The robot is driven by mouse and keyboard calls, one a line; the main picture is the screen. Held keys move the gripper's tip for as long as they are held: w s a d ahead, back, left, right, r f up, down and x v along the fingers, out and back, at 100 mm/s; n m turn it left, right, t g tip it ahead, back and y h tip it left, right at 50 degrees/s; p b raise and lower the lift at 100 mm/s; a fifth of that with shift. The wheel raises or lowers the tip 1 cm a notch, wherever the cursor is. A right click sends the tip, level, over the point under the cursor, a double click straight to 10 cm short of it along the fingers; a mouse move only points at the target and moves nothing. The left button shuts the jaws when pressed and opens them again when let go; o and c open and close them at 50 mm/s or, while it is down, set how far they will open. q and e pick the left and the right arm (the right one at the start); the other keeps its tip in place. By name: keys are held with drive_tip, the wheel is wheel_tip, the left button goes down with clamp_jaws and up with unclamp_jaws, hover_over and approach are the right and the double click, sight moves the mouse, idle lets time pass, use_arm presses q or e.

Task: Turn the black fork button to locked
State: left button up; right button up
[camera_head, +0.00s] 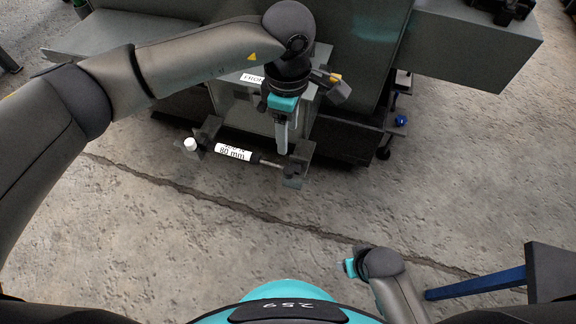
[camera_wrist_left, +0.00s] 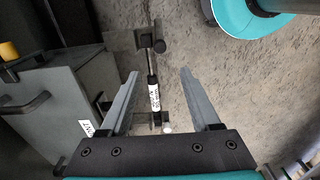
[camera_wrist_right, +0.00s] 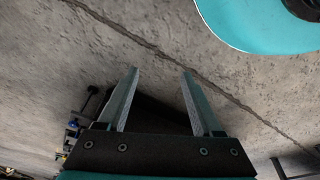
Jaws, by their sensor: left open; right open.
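The black fork button looks like the round black knob (camera_wrist_left: 160,46) at the far end of the fork bar in the left wrist view. In the head view a dark knob (camera_head: 291,171) shows at the bar's right end, below the left fingers. The bar carries a white label (camera_head: 233,151) reading 80 mm. Whether the button stands at locked cannot be read. My left gripper (camera_wrist_left: 160,73) is open and empty, pointing down above the bar, with the knob beyond its fingertips. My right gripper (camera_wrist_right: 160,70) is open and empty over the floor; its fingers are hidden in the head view.
A white knob (camera_head: 190,144) sits at the bar's left end. A grey labelled enclosure (camera_head: 232,100) stands behind the bar, with a yellow-tipped part (camera_head: 335,78) at its upper right. A blue bar (camera_head: 475,284) lies at lower right.

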sight(288, 170)
use_arm(q)
wheel_tip(288, 170, down, 12)
drive_tip(key=b, duration=0.4)
drive_tip(key=shift+f, duration=0.1)
drive_tip(key=shift+d+f+b, duration=0.1)
drive_tip(key=shift+f+b, duration=0.45)
drive_tip(key=shift+f, duration=0.35)
use_arm(e)
drive_tip(key=w+r+t, duration=0.1)
drive_tip(key=w+r, duration=0.2)
drive_tip(key=r, duration=0.7)
drive_tip(key=shift+w+a+r+t, duration=0.25)
drive_tip(key=shift+a+r+t, duration=0.05)
drive_tip(key=shift+r+t, duration=0.1)
use_arm(q)
drive_tip(key=shift+c, duration=0.3)
clamp_jaws()
